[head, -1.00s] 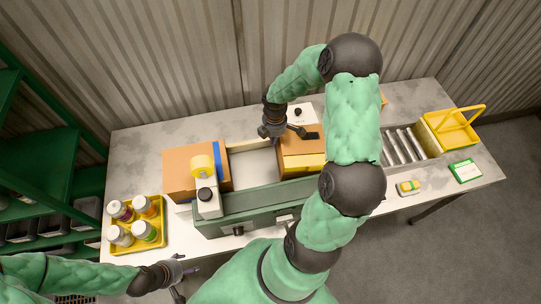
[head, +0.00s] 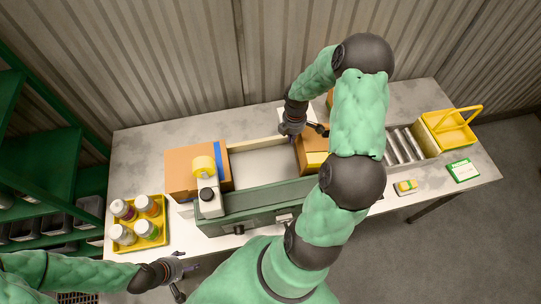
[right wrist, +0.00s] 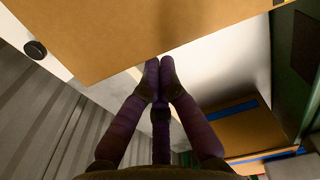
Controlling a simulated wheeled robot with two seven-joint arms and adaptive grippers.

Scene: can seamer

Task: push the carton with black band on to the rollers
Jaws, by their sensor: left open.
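A brown carton (head: 307,143) with a yellow stripe stands in the machine's channel, partly hidden by my right arm. No black band shows on it in the head view. In the right wrist view the near carton (right wrist: 150,30) fills the top, with a small dark patch at its right edge. My right gripper (head: 319,129) is at this carton's left, back side; its fingers (right wrist: 160,68) are together and empty, against or very close to the carton. The rollers (head: 404,146) lie to the right, past my arm. My left gripper (head: 187,279) is open and empty in front of the table.
A yellow tray (head: 120,243) of bottles is front left. A yellow basket (head: 452,130) and green-white box (head: 463,171) are at the right.

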